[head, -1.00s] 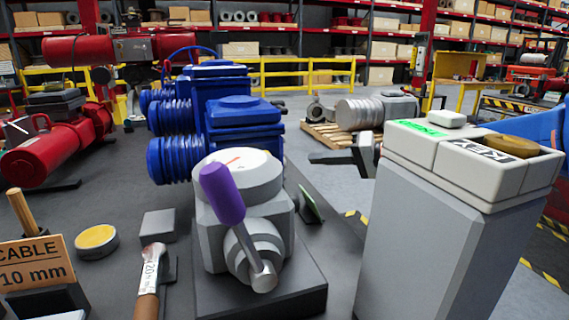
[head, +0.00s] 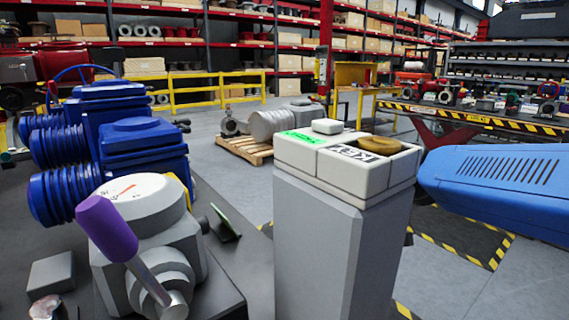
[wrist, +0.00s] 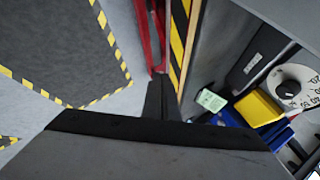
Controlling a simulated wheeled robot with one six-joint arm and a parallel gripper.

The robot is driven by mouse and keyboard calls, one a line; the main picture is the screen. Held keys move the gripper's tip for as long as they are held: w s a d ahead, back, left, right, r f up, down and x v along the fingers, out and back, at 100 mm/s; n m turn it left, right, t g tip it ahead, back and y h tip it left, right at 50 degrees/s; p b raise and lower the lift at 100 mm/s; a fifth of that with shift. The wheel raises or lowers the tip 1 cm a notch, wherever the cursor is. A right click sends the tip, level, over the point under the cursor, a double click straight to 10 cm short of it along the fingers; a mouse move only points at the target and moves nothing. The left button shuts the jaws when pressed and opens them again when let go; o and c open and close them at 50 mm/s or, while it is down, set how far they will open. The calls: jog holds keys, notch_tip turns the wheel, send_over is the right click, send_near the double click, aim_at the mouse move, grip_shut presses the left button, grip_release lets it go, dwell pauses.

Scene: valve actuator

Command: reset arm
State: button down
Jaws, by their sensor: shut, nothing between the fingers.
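My gripper (wrist: 159,80) shows in the wrist view as dark fingers, shut with nothing between them. It is over grey floor, beside a yellow-and-black striped edge, and touches nothing that I can see. The gripper is not visible in the head view. The valve actuator (head: 150,225) stands at the lower left of the head view, a grey body with a white dial on top. Its lever has a purple grip (head: 106,228) and a metal shaft, tilted up to the left.
A grey pedestal (head: 335,250) with a pale top box (head: 300,155) stands right of the actuator. Blue ribbed actuators (head: 135,150) stand behind it. A pallet (head: 245,149) lies farther back. In the wrist view, a yellow block (wrist: 258,108) and a round dial (wrist: 291,88) are at right.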

jog(key=s+d+f+m+t+h, duration=0.1)
jog(key=s+d+f+h, duration=0.3)
jog(key=s+d, duration=0.3)
jog(key=s+d+f+m+t+h, duration=0.1)
jog(key=s+d+f+h, duration=0.3)
jog(key=d, duration=1)
jog(key=s+f+m, duration=0.1)
jog(key=s+f, duration=0.1)
jog(key=s, duration=0.1)
jog(key=shift+s+d, duration=0.35)
jog(key=shift+s, duration=0.05)
